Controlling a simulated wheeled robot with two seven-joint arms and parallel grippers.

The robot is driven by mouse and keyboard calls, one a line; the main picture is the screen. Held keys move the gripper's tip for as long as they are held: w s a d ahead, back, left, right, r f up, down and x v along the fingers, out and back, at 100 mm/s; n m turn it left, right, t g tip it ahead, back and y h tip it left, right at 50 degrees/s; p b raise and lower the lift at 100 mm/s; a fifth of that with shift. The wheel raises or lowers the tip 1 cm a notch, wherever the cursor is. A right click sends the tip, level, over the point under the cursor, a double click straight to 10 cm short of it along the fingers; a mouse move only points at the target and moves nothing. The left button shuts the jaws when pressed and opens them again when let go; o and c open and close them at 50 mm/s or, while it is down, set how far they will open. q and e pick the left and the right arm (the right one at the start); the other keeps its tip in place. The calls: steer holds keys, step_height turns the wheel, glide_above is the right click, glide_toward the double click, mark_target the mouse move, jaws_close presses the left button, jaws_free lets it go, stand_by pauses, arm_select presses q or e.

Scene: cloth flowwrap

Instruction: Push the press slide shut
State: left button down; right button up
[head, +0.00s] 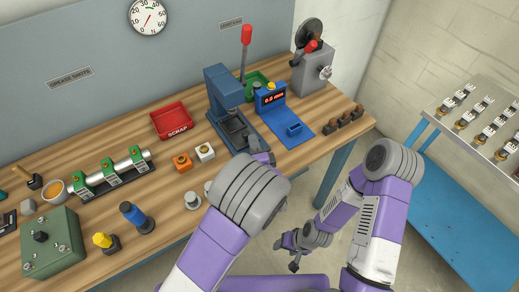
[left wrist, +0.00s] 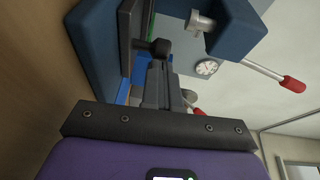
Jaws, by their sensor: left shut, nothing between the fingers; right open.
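The blue arbor press (head: 222,88) stands on the bench with a red-tipped lever (head: 246,50) raised. Its dark slide (head: 232,128) lies low at the front of the press base. My left gripper (head: 258,148) is shut and empty at the front edge of the base. In the left wrist view the shut fingers (left wrist: 158,72) point at a dark round knob (left wrist: 160,47) in front of the press; I cannot tell whether they touch. The slide is partly hidden there. My right gripper (head: 288,252) is open and empty, low and off the bench.
A blue table (head: 460,225) stands at the right.

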arm_select(q)
steer(key=shift+w+a+r, duration=0.1)
steer(key=shift+w+a, duration=0.1)
steer(key=shift+a, duration=0.05)
steer(key=shift+s+d, duration=0.2)
steer(key=shift+d, duration=0.3)
steer(key=s+d+p, duration=0.1)
steer(key=d, duration=0.2)
steer(key=shift+s+r+p, duration=0.15)
steer(key=shift+s+p, duration=0.2)
steer(key=shift+p, duration=0.05)
steer(key=p+v, duration=0.1)
steer(key=v, duration=0.9)
steer(key=shift+s, duration=0.2)
